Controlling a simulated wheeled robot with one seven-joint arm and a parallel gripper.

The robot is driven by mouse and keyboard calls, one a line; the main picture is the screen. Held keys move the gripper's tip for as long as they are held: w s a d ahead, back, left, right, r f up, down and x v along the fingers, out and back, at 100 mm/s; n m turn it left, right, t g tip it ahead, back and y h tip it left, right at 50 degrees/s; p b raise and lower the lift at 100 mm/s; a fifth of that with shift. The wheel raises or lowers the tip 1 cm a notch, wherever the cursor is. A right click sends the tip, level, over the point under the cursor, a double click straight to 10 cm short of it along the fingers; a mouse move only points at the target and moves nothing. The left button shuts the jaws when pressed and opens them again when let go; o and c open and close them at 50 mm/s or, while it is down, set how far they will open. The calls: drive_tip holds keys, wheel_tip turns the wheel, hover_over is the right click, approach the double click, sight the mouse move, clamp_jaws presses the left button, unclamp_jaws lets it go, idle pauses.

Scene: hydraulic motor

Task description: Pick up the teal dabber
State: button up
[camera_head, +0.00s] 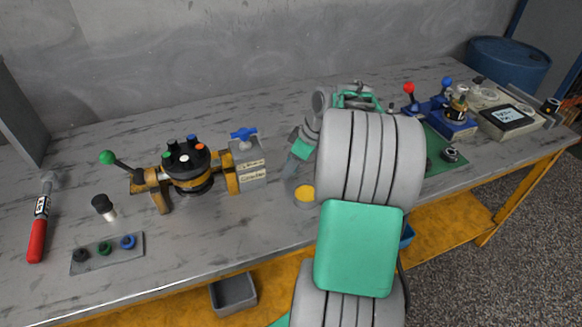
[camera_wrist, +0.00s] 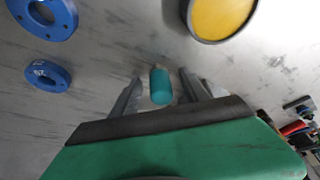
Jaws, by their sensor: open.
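The teal dabber (camera_wrist: 160,86) shows in the wrist view as a short teal cylinder with a pale end, in the middle of the picture. My gripper (camera_wrist: 160,80) is open, with one grey finger on each side of the dabber. Gaps show between the dabber and both fingers. I cannot tell how far the fingertips are from it in depth. In the head view my arm covers the middle of the workbench, and the dabber is hidden there.
A yellow-topped round part (camera_wrist: 222,15) and two blue rings (camera_wrist: 48,76) are nearby in the wrist view. On the workbench (camera_head: 100,175) stand a motor assembly (camera_head: 187,165) at left and a blue fixture (camera_head: 445,115) at right. A red-handled tool (camera_head: 38,230) lies far left.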

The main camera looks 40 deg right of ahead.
drive_tip(key=shift+f, duration=0.15)
clamp_jaws()
idle(0.4)
